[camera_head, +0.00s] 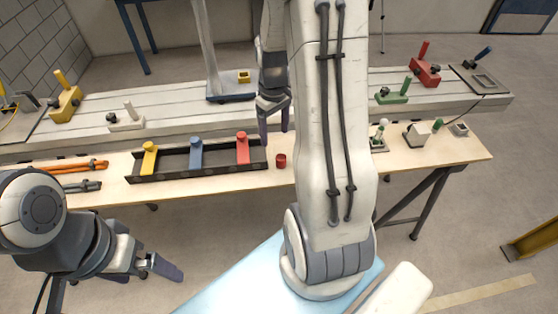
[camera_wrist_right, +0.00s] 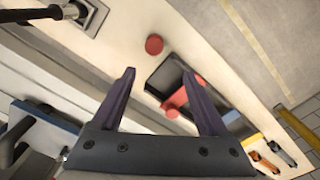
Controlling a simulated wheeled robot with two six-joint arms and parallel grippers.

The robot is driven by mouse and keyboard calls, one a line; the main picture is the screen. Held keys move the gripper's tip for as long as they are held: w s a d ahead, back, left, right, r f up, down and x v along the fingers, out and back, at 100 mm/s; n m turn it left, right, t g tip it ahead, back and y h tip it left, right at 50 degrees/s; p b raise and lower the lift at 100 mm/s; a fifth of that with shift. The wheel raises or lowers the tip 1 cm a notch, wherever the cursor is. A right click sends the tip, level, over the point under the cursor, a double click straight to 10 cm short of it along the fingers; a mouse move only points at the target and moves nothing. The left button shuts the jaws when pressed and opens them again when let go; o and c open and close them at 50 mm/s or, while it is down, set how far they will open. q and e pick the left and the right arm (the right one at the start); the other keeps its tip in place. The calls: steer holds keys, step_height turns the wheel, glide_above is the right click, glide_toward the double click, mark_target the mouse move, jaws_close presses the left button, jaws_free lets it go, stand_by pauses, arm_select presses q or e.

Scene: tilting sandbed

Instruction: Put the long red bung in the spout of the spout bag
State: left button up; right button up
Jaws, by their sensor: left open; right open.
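The long red bung (camera_head: 243,147) lies in the right end of a black tray (camera_head: 200,174), beside a blue bung (camera_head: 196,150) and a yellow bung (camera_head: 149,158). In the right wrist view the long red bung (camera_wrist_right: 176,99) shows between the fingers, nearer the right one, which partly covers it. My right gripper (camera_head: 274,120) is open and empty, near the tray's right end. My left gripper (camera_head: 158,266) is open and empty, in front of the bench. I cannot make out the spout bag; my right arm hides part of the bench.
A short red piece (camera_head: 281,160) stands on the wood right of the tray. Orange-handled pliers (camera_head: 72,167) lie to the left. A pale upright (camera_head: 208,45) rises from a blue base (camera_head: 232,98) behind the tray. Coloured clamps, including a green one (camera_head: 393,97), stand on the rear bed.

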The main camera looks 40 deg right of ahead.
glide_above(281, 156)
steer(key=f, duration=0.5)
steer(key=shift+w+a+f, duration=0.2)
steer(key=shift+w, duration=0.1)
steer(key=shift+s+f+p, duration=0.2)
steer(key=shift+f, duration=1.2)
steer(key=shift+s+f+p, duration=0.15)
steer(key=shift+f+p, duration=0.05)
steer(key=shift+f, duration=1.15)
jaws_close()
steer(key=shift+d+r, duration=0.1)
